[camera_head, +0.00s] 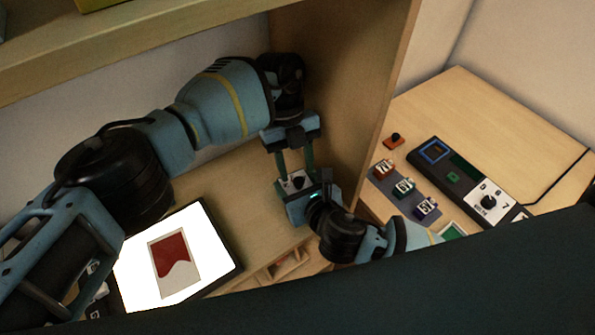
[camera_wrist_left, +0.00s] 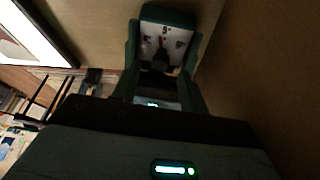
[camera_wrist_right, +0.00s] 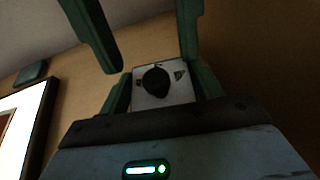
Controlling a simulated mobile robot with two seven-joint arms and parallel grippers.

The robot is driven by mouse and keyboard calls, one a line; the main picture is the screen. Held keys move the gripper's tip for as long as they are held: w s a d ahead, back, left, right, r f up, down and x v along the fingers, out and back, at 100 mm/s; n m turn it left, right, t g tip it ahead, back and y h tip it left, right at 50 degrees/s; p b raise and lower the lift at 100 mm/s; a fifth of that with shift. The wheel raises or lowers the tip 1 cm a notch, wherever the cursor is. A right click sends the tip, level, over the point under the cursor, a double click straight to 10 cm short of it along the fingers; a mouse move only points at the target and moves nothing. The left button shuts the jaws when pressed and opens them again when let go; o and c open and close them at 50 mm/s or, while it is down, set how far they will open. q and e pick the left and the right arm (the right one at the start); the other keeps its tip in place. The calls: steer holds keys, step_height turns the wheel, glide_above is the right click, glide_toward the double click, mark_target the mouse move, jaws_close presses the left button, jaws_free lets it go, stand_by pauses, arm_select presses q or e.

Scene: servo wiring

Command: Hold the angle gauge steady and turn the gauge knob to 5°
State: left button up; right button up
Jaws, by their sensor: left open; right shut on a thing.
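The angle gauge (camera_head: 298,182) is a small box with a white face and a black knob (camera_wrist_right: 155,80). It sits inside the wooden shelf bay, and its white face also shows in the left wrist view (camera_wrist_left: 165,38). My right gripper (camera_head: 290,203) is shut on the gauge body, one finger on each side in the right wrist view. My left gripper (camera_head: 295,170) is open above the gauge, its two fingers pointing down, apart on either side of the knob area. I see no contact between them and the knob. The knob's angle marks are too small to read.
A bright screen with a red picture (camera_head: 210,255) lies left of the gauge. A wooden side panel (camera_head: 362,110) stands close on the right. Beyond it, a table (camera_head: 475,110) holds a dark dial device (camera_head: 465,167) and several small tagged blocks (camera_head: 404,187). A shelf board (camera_head: 150,40) runs overhead.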

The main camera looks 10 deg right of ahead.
mark_target(299, 183)
arm_select(q)
steer(key=v, duration=0.5)
steer(key=shift+s, duration=0.1)
steer(key=shift+c, duration=1.2)
steer(key=n, duration=0.1)
steer(key=a+r+n+h, duration=0.1)
steer(key=shift+w+a+n+t, duration=0.15)
steer(key=shift+w+n+t, duration=0.15)
steer(key=shift+n, duration=0.1)
steer(key=r+n, duration=0.1)
steer(key=a+r+n+h, duration=0.1)
steer(key=n, duration=0.1)
steer(key=a+r+n, duration=0.1)
steer(key=shift+s+r+t+h, duration=0.1)
steer(key=shift+s+t+h, duration=0.05)
steer(key=shift+t+h, duration=0.2)
steer(key=x, duration=1.2)
steer(key=shift+a, duration=0.1)
